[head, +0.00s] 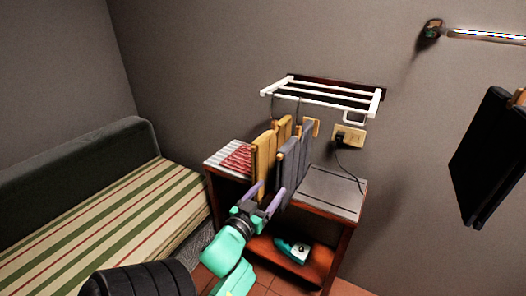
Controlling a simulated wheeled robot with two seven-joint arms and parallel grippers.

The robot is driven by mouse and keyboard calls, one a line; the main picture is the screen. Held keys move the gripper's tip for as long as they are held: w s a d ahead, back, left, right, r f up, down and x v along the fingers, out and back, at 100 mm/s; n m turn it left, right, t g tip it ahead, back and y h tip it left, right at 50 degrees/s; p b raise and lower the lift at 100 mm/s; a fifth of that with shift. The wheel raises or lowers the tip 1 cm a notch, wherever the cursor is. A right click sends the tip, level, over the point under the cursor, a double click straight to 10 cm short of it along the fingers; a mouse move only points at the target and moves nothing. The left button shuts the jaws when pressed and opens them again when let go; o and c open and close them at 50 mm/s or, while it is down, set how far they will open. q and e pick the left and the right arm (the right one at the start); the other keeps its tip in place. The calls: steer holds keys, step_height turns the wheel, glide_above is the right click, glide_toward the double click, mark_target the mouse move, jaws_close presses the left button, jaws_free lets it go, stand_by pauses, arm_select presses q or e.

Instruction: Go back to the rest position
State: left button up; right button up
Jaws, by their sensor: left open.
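My left gripper (264,200) is at the end of the teal arm, low in the middle of the head view. Its two purple fingers are apart, and I see nothing held between them. It points up toward the hanging yellow (264,155) and grey (287,165) garments, overlapping their lower edges in the picture. I cannot tell whether it touches them. The garments hang below a white wall rack (320,97). My right gripper is not in view.
A small wooden table (330,190) stands against the wall, with a folded red cloth (238,158) on top and a teal iron (292,249) on its lower shelf. A striped couch (105,220) is at left. Dark clothing (488,155) hangs at right.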

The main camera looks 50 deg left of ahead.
arm_select(q)
steer(key=v, duration=0.3)
steer(key=shift+s, duration=0.15)
steer(key=s+d+f+m+g+h, duration=0.1)
steer(key=d+f+g+h, duration=0.2)
steer(key=f, duration=1.4)
steer(key=d+f+m+g+h, duration=0.15)
steer(key=d+f+g, duration=0.35)
steer(key=f, duration=1.2)
steer(key=s+d+f+m+g+h, duration=0.1)
steer(key=s+d+f+g+h, duration=0.3)
steer(key=s+f, duration=0.6)
steer(key=s+f+m+g+y, duration=0.2)
steer(key=s+f+g, duration=0.2)
steer(key=s+f, duration=0.7)
steer(key=s+a, duration=0.1)
steer(key=s, duration=0.3)
steer(key=shift+f+m, duration=0.35)
